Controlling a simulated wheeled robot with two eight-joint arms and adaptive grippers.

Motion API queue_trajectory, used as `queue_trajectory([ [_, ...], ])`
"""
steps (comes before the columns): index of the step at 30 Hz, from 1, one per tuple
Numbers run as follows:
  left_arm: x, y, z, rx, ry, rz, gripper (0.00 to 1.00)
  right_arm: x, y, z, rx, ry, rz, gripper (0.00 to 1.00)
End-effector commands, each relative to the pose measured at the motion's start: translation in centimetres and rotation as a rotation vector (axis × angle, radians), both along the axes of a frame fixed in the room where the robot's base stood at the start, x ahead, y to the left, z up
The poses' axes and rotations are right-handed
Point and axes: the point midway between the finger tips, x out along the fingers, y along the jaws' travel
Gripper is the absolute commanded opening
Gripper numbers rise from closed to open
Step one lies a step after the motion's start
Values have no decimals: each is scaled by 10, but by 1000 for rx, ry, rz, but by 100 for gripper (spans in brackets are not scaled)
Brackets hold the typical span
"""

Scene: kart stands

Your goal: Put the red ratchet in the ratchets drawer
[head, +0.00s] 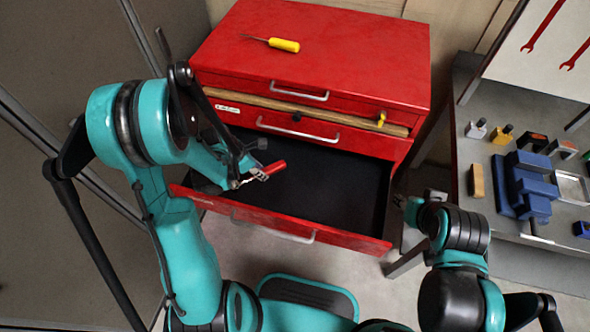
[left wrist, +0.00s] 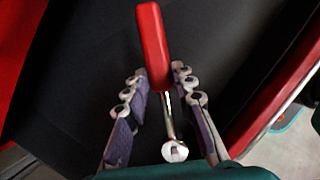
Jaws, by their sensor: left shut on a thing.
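The red ratchet (head: 273,170) has a red handle and a metal shaft. My left gripper (head: 250,178) is shut on it and holds it above the open drawer. In the left wrist view, the ratchet (left wrist: 152,45) lies between the two fingers of the gripper (left wrist: 160,90), its handle pointing away and its round metal end near the palm. The open drawer (head: 345,239) is red with a black, empty-looking floor; no label on it can be read. My right gripper (head: 402,202) is small in the head view, right of the drawer; its jaws are unclear.
The red tool chest (head: 350,50) has closed drawers above the open one. A yellow screwdriver (head: 284,45) lies on its top. At the right, a grey workbench (head: 480,170) carries a blue vise (head: 530,185) and several small items. A grey cabinet stands left.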

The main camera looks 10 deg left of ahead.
Motion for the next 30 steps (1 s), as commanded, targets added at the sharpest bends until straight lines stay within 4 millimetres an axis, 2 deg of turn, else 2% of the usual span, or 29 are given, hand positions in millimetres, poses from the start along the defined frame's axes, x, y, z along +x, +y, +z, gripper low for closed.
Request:
queue_trajectory([
  [1, 1, 0, -19, 0, 0, -1, 0, 0, 0, -11, 0, 0, 0, 40],
  [9, 0, 0, -74, 0, 0, -2, 0, 0, 0, -34, 0, 0, 0, 40],
  [14, 21, -24, -70, 1, 0, -9, 0, 0, 0, -28, 0, 0, 0, 40],
  [21, 53, -59, -71, 0, 0, -8, 0, 0, 0, -41, 0, 0, 0, 40],
  [30, 71, -77, -71, 0, 0, -5, 0, 0, 0, -47, 0, 0, 0, 40],
])
